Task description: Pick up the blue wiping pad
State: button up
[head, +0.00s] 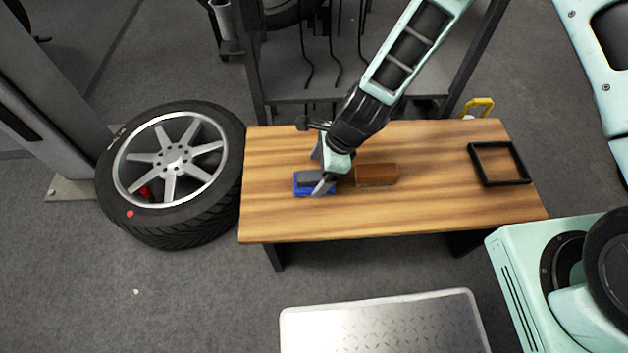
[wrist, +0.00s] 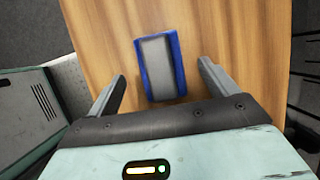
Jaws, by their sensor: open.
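The blue wiping pad (head: 301,190) lies flat on the wooden table, near its left end, with a grey block-like top. In the wrist view the pad (wrist: 177,68) lies just ahead of the fingertips, in line with the gap between them. My gripper (head: 320,173) is low over the pad and hides part of it in the head view. In the wrist view my gripper (wrist: 162,84) is open, its two fingers spread wider than the pad and nothing held. Whether a finger touches the pad I cannot tell.
A brown block (head: 377,175) lies right of the pad on the table (head: 430,215). A black square frame (head: 527,165) is at the table's right end. A metal plate (head: 380,325) is in front. The table's front strip is clear.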

aim_at(314, 175)
jog(key=b+x, duration=0.1)
jog(key=x, duration=0.2)
jog(key=shift+f, duration=0.2)
jog(key=c, duration=1.1)
jog(key=shift+r, duration=0.15)
notch_tip(314, 175, up, 10)
jog(key=p, duration=0.3)
jog(key=shift+p, duration=0.35)
